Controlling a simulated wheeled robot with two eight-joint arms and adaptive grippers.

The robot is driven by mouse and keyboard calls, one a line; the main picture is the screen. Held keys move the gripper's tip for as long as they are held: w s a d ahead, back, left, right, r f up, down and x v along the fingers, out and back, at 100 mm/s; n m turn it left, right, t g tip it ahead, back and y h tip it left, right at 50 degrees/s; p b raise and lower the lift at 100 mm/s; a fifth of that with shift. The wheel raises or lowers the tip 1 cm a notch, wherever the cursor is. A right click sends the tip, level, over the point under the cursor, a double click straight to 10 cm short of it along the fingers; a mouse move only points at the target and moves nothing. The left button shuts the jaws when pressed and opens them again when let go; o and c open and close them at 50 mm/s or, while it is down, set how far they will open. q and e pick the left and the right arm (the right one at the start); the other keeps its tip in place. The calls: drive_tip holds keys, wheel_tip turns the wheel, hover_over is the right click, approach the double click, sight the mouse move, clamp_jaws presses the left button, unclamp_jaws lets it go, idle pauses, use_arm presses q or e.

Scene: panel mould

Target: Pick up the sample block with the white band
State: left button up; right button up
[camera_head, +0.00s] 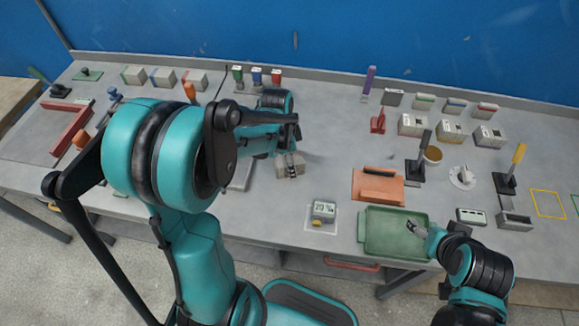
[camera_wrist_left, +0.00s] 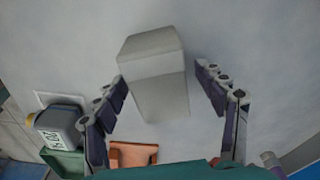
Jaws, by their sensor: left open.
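A pale grey sample block (camera_wrist_left: 160,92) with a lighter band across it stands between the fingers of my left gripper (camera_wrist_left: 162,80) in the left wrist view. The fingers are open, with a visible gap on each side of the block. In the head view, a grey block (camera_head: 290,168) sits on the bench just below my left gripper (camera_head: 288,148), partly covered by it. The band's colour is hard to tell there. My right gripper (camera_head: 416,228) is over the green tray (camera_head: 366,238), small and partly hidden by its own wrist; its jaws are unclear.
Several banded blocks (camera_head: 160,77) stand at the back left, and blocks on grey boxes (camera_head: 450,131) at the right.

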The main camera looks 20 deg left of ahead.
use_arm(q)
drive_tip(key=shift+f, duration=0.3)
idle(0.5)
clamp_jaws()
idle(0.3)
drive_tip(key=shift+r, duration=0.15)
